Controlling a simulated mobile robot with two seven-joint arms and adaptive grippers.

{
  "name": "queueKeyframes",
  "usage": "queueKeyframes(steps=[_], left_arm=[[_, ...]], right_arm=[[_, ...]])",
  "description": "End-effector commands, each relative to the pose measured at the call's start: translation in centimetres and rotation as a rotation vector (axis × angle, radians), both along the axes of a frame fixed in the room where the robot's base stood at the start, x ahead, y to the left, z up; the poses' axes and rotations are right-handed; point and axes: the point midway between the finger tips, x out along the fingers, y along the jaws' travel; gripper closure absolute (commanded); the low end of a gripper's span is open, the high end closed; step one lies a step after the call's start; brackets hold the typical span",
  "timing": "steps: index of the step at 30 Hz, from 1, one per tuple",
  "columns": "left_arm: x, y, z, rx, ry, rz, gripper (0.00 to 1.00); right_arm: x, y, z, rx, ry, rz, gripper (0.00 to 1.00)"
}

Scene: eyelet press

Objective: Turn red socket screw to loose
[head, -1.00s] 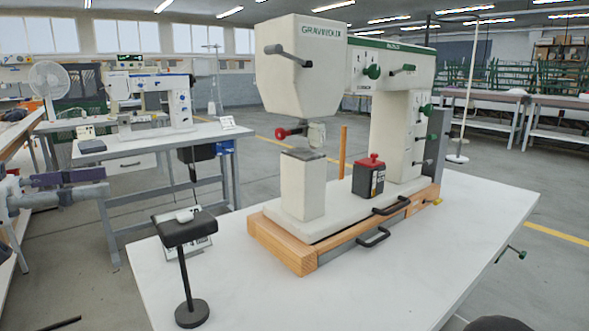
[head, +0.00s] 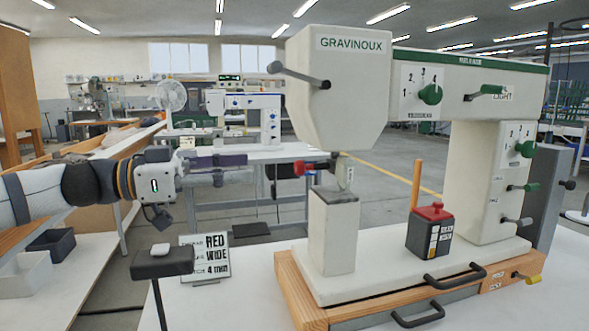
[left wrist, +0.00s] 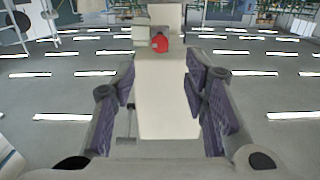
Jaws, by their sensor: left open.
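The red socket screw (head: 303,168) sticks out to the left below the head of the cream press (head: 338,90), above the block with a grey top plate (head: 333,225). In the left wrist view the red screw (left wrist: 160,42) shows near the top middle, beyond the fingertips. My left gripper (head: 236,169) is open and empty, to the left of the screw at about its height, pointing toward it with a gap between. Its purple finger pads (left wrist: 165,92) stand wide apart in the left wrist view. My right gripper is out of view.
A card (head: 208,257) reads "RED WIDE 4 mm". A black padded stand (head: 160,265) is beside it. A red-topped dark box (head: 430,232) and an upright wooden rod (head: 416,185) stand by the press. The press base (head: 300,280) has wooden edging and black handles (head: 420,315).

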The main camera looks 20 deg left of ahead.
Motion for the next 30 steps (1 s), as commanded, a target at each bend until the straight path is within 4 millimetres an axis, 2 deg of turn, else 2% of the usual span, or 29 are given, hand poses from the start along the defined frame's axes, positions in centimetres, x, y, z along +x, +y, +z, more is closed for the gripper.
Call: queueKeyframes(steps=[3, 9, 13, 20, 21, 26, 30], left_arm=[[1.8, -2.8, -0.2, 0.004, 0.004, -0.004, 0.59], [4.0, -6.0, 0.0, 0.001, 0.001, -0.001, 0.59], [4.6, -6.9, 0.0, 0.0, 0.0, 0.0, 0.59], [4.8, -7.0, 0.0, 0.0, 0.0, 0.0, 0.59], [4.7, -7.0, 0.0, 0.0, 0.0, 0.0, 0.62], [4.7, -7.0, 0.0, 0.0, 0.0, 0.0, 0.98], [4.7, -7.0, 0.0, 0.0, 0.0, 0.0, 1.0]], right_arm=[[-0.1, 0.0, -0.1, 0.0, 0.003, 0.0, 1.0], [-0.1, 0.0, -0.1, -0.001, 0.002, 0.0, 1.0], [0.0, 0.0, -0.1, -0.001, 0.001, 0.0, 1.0], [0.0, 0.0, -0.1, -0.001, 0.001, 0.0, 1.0], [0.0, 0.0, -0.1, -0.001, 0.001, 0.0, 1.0], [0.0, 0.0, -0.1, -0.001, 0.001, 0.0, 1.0], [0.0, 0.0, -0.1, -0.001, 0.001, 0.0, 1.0]])
